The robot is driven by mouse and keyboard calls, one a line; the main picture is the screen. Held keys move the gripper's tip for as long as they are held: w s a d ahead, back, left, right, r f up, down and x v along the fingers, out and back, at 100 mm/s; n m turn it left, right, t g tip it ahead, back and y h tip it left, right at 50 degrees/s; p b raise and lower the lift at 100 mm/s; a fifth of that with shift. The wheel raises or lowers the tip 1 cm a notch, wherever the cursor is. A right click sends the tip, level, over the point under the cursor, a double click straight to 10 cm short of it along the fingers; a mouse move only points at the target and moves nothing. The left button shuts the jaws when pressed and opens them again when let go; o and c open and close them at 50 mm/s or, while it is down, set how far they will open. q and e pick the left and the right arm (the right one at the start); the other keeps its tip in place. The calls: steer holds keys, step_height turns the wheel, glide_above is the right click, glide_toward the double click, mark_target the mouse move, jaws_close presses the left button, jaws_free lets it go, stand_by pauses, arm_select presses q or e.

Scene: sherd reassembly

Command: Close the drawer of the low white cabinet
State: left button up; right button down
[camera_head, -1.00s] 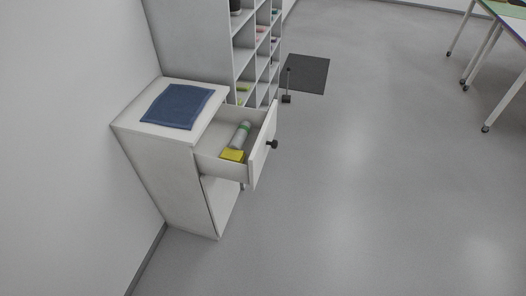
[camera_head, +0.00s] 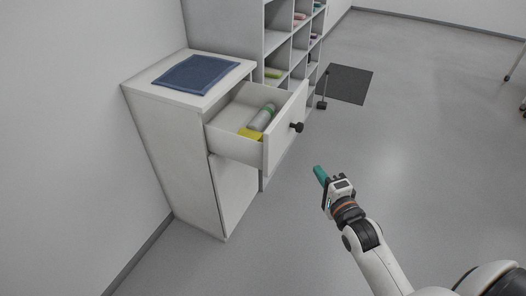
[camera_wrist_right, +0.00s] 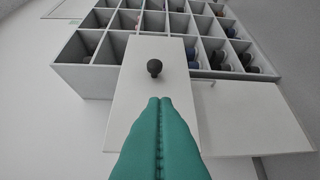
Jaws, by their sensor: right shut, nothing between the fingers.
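The low white cabinet (camera_head: 175,140) stands against the wall at the left in the head view. Its top drawer (camera_head: 289,130) is pulled out, with a dark round knob (camera_head: 296,127) on its front. Inside lie a grey-green bottle (camera_head: 262,117) and a yellow item (camera_head: 250,134). My right gripper (camera_head: 318,169), with green fingers, is shut and empty, in front of the drawer and apart from it. In the right wrist view the shut fingers (camera_wrist_right: 160,101) point toward the drawer front (camera_wrist_right: 136,105), below its knob (camera_wrist_right: 154,68). My left gripper is not in view.
A blue cloth (camera_head: 196,74) lies on the cabinet top. A white shelf unit (camera_head: 225,28) with small objects in its compartments stands behind. A dark mat (camera_head: 349,84) lies on the floor.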

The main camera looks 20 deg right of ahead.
steer(key=r, duration=0.2)
steer(key=b, duration=0.3)
glide_toward(283, 132)
steer(key=w+d, duration=0.2)
steer(key=w, duration=0.2)
steer(key=shift+w+a+f+t, duration=0.1)
steer(key=shift+w+a+t, duration=0.05)
steer(key=shift+w+a, duration=0.15)
steer(key=shift+w+a+f+t, duration=0.15)
steer(key=shift+w+a, duration=0.05)
steer(key=shift+w, duration=0.2)
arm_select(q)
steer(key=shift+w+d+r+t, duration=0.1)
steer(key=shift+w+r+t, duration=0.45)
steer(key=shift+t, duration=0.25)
arm_select(e)
steer(key=shift+w+a+y, duration=0.15)
steer(key=shift+y, duration=0.15)
